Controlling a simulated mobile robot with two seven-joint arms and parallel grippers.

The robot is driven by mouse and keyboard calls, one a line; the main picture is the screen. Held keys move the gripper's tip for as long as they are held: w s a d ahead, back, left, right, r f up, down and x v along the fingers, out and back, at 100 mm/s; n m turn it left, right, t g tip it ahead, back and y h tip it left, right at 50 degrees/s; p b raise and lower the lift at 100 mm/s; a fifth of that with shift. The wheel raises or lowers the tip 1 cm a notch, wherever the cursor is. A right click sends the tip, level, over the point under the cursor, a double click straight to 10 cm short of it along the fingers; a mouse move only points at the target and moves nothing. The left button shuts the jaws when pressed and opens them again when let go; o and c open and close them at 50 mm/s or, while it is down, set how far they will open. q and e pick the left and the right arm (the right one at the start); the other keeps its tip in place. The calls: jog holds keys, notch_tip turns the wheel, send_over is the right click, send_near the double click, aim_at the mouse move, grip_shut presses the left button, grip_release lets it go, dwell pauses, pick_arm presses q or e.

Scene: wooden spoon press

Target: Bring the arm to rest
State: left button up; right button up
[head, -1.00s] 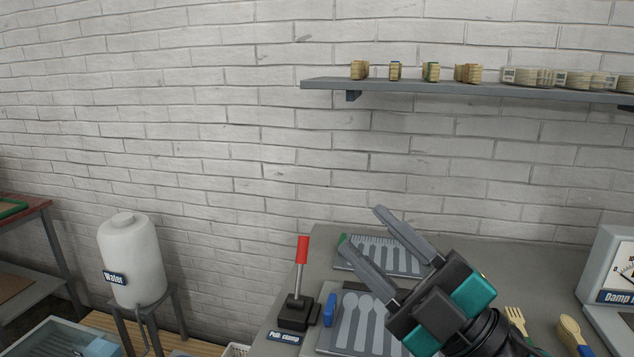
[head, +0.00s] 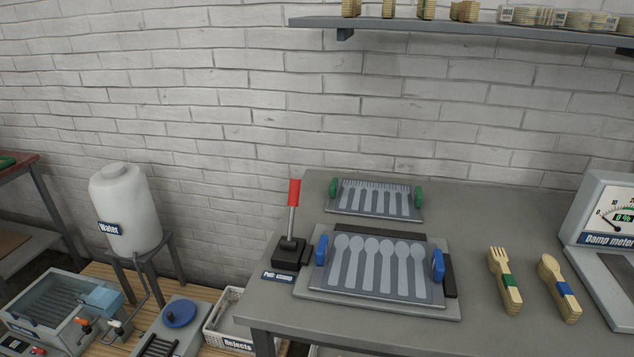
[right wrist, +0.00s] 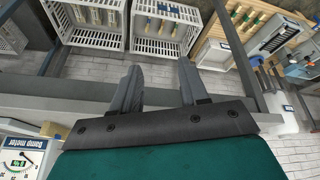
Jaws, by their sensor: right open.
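My right gripper (right wrist: 158,88) shows in the right wrist view with its two grey fingers apart and nothing between them. It is out of the head view. My left gripper is in neither current view. On the grey table (head: 480,220) in the head view lie a spoon mould plate (head: 380,270) with blue handles and a fork mould plate (head: 375,200) with green handles behind it. A red-handled clamp lever (head: 293,210) stands upright at their left.
A bundle of wooden forks (head: 504,280) and one of spoons (head: 558,287) lie right of the plates, beside the damp meter (head: 605,230). A water tank (head: 125,210) and a Rejects crate (head: 228,325) are at left. A shelf (head: 450,30) runs above.

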jog(key=w+a+f+t+y+p, duration=0.2)
jog(key=w+a+f+t, duration=0.1)
jog(key=w+f+t, duration=0.2)
notch_tip(320, 180, down, 2)
jog(key=shift+w+f+n+t+p, duration=0.2)
jog(key=shift+n+t+p, duration=0.1)
jog(key=shift+t, duration=0.3)
jog(key=shift+a+r, duration=0.1)
